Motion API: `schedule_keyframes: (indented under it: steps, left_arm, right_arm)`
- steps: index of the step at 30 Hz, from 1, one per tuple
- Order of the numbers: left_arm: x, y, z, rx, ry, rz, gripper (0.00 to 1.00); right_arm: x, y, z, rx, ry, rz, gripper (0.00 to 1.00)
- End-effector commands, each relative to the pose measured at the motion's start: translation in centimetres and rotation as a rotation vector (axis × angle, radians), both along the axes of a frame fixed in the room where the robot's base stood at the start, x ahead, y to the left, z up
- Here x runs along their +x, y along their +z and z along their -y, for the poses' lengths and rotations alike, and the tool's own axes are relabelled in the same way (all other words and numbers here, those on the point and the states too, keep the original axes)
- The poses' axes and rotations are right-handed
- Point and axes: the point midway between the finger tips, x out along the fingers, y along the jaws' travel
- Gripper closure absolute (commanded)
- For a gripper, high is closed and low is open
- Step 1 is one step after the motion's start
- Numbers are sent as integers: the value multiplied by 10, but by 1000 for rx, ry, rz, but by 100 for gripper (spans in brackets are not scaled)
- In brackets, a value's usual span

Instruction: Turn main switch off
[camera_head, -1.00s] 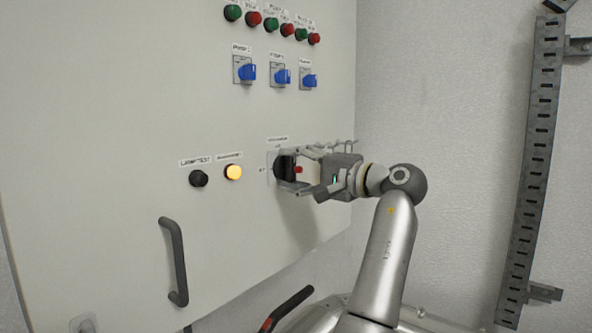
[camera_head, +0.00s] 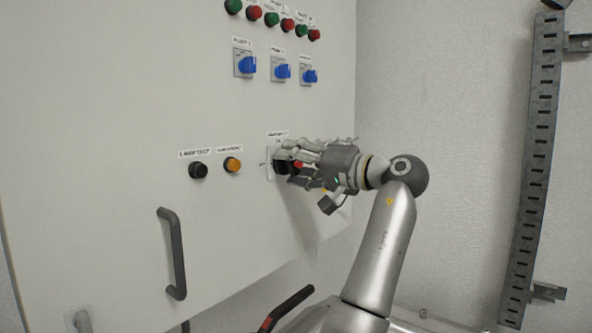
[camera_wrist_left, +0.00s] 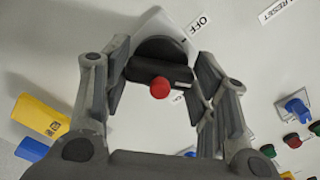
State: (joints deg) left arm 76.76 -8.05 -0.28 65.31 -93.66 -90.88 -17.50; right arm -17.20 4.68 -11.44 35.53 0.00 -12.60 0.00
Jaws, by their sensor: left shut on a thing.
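The main switch (camera_head: 281,168) is a black rotary knob on the right part of the light grey cabinet front. In the left wrist view the knob (camera_wrist_left: 150,72) has a red centre piece, and an OFF label (camera_wrist_left: 202,23) is at its upper right. My left gripper (camera_head: 286,168) is at the cabinet front with its fingers on both sides of the knob. It is shut on the knob, and the fingers hide part of it in the head view. My right gripper is not in view.
Left of the switch are an unlit amber lamp (camera_head: 232,165) and a black lamp test button (camera_head: 198,170). Blue rotary switches (camera_head: 246,65) and green and red buttons sit above. A dark door handle (camera_head: 172,255) stands out at the lower left.

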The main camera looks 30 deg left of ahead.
Motion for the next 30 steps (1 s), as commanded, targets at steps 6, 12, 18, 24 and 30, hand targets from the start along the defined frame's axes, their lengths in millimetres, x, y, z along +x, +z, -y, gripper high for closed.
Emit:
schedule_keyframes:
  steps: [6, 12, 18, 24, 30]
  left_arm:
    - [0, -2, 0, -16, 0, 206, 70]
    - [0, -2, 0, -31, -1, 395, 70]
    - [0, -1, 0, -45, 0, 581, 70]
    - [0, -1, 0, -59, 0, 745, 70]
    - [0, -1, 0, -69, 0, 867, 70]
  right_arm:
    - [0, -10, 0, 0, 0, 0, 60]
    - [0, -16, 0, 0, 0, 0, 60]
    - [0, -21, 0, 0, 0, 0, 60]
    - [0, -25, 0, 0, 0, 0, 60]
    - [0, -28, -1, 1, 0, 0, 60]
